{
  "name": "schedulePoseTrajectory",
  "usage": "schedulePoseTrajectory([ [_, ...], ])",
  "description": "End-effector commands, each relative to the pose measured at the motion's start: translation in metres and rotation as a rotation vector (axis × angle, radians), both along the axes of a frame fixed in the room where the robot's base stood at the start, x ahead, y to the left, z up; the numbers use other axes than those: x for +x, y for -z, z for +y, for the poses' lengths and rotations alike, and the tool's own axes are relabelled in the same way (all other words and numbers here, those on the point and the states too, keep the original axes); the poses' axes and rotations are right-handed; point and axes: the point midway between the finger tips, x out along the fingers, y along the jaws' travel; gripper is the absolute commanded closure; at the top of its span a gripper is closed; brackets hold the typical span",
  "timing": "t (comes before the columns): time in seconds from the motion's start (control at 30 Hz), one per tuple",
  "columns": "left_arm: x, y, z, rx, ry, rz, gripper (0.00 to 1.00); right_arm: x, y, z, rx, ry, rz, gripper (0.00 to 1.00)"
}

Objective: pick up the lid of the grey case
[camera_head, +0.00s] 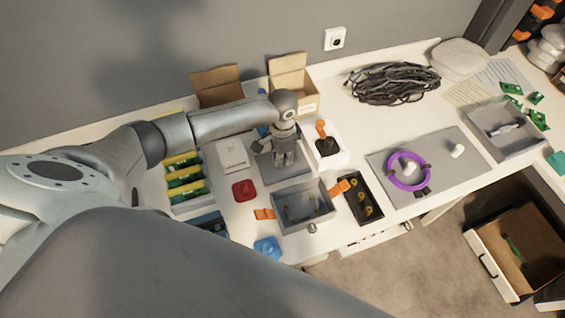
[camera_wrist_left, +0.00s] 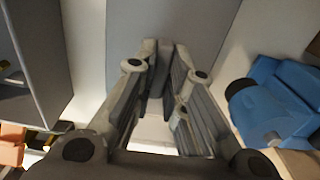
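The grey case (camera_head: 318,204) stands open on the desk, with small parts inside and orange clips at its sides. Its lid (camera_head: 266,170) is a flat grey plate behind the case, below my left gripper (camera_head: 284,162). In the left wrist view the lid (camera_wrist_left: 200,22) is a broad grey panel. The fingers of my left gripper (camera_wrist_left: 166,70) point at it, tips close together with a dark grey piece between them. They appear shut on a raised part of the lid, which the fingers partly hide. Whether the lid is off the desk is unclear. My right gripper is not in view.
A black joystick (camera_head: 327,146) on a white base stands right of the lid. A red item (camera_head: 244,190) and a white box (camera_head: 231,154) are on its left. Open cartons (camera_head: 293,84) stand behind. A black tray (camera_head: 362,200) sits right of the case.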

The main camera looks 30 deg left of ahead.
Motion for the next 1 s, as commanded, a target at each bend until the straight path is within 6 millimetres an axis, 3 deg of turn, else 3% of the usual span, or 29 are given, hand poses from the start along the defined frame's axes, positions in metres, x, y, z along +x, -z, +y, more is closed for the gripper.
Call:
schedulePoseTrajectory([
  [0.37,0.000,-0.001,0.000,0.000,0.000,-0.001,1.00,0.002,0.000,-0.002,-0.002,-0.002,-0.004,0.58],
  [0.57,0.001,-0.012,0.000,-0.002,0.000,-0.002,1.00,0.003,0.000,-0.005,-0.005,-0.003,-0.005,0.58],
  [0.73,-0.001,-0.035,-0.003,-0.003,0.002,-0.003,1.00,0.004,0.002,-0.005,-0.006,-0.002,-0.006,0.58],
  [1.0,-0.026,-0.085,-0.038,-0.005,0.006,-0.006,1.00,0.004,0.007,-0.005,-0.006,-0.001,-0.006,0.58],
])
